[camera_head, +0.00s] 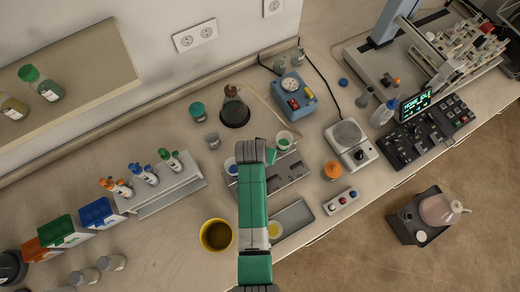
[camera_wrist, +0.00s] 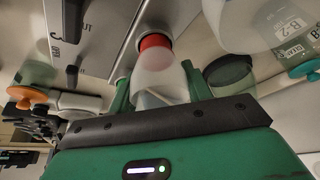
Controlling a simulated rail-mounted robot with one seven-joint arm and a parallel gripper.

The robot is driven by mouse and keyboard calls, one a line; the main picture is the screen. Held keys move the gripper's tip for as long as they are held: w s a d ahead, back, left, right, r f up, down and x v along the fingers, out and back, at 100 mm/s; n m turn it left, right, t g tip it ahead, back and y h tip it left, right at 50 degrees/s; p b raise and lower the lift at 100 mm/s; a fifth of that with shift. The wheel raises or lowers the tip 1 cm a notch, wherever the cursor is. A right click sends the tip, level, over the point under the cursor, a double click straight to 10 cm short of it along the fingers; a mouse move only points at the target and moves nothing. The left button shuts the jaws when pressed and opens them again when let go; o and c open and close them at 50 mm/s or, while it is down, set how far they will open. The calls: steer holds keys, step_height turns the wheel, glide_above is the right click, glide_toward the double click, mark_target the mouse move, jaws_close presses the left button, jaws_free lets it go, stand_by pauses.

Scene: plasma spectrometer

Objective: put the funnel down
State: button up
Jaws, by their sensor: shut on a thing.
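My gripper (camera_wrist: 158,88) shows in the wrist view, with its green fingers closed on either side of a translucent whitish, tapered piece, which looks like the funnel (camera_wrist: 160,72). A red ring (camera_wrist: 155,41) shows right beyond the funnel, with a pale cylinder behind it. I cannot tell whether they touch or whether the ring is part of the funnel. In the head view my green arm covers the gripper and the held funnel, above the grey rack (camera_head: 292,180) on the bench.
A yellow cup (camera_head: 216,235) stands left of my arm, a grey tray (camera_head: 294,218) right of it. A dark flask (camera_head: 234,110), a glass beaker (camera_head: 211,138) and a white-green cup (camera_head: 284,139) stand close by. A blue device (camera_head: 293,97) and a balance (camera_head: 348,143) are farther right.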

steer(key=o, duration=1)
steer(key=shift+f, duration=0.1)
steer(key=shift+r, duration=0.35)
steer(key=p+v, duration=0.1)
steer(key=v, duration=1)
steer(key=shift+s+a+r, duration=0.1)
steer(key=shift+s+r, duration=0.1)
steer(key=shift+r, duration=0.15)
